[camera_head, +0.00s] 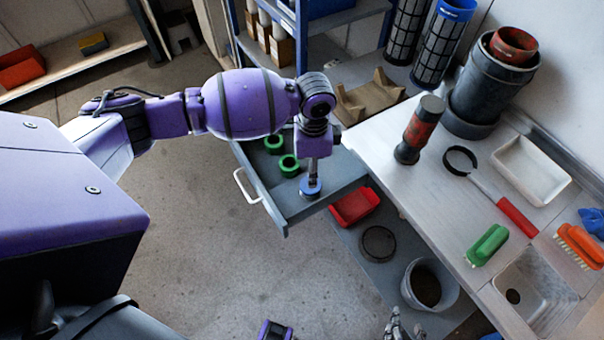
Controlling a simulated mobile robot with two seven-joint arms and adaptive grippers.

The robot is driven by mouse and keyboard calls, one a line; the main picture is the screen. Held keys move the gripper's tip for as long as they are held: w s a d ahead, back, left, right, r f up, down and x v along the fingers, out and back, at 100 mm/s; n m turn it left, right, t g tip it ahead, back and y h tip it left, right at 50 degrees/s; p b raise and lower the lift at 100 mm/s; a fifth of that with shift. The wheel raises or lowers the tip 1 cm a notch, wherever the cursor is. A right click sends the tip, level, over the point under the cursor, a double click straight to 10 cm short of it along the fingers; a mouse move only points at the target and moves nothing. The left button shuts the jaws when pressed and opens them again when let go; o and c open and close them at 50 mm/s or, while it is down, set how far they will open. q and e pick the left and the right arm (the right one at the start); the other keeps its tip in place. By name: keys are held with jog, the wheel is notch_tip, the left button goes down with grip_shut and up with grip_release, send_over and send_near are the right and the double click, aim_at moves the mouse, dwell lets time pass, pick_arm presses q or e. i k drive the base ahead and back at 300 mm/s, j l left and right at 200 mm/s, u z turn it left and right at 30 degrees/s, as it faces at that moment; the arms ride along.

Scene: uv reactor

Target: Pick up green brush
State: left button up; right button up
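The green brush (487,245) lies on the light worktop at the right, just left of the sink, with pale bristles showing along its lower edge. My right gripper (404,322) is at the bottom edge, partly cut off, well below and left of the brush. Its grey fingers look apart, with nothing seen between them. My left arm comes in from the left and its wrist points down over the open drawer (330,194). The fingers of my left gripper cannot be made out there.
A red-handled tool (515,214), white tray (531,170) and dark red-banded cylinder (418,130) stand or lie on the worktop. A grey bucket (429,285) and red bin (354,206) sit lower down.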

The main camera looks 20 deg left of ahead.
aim_at(485, 247)
jog(key=z, duration=1.2)
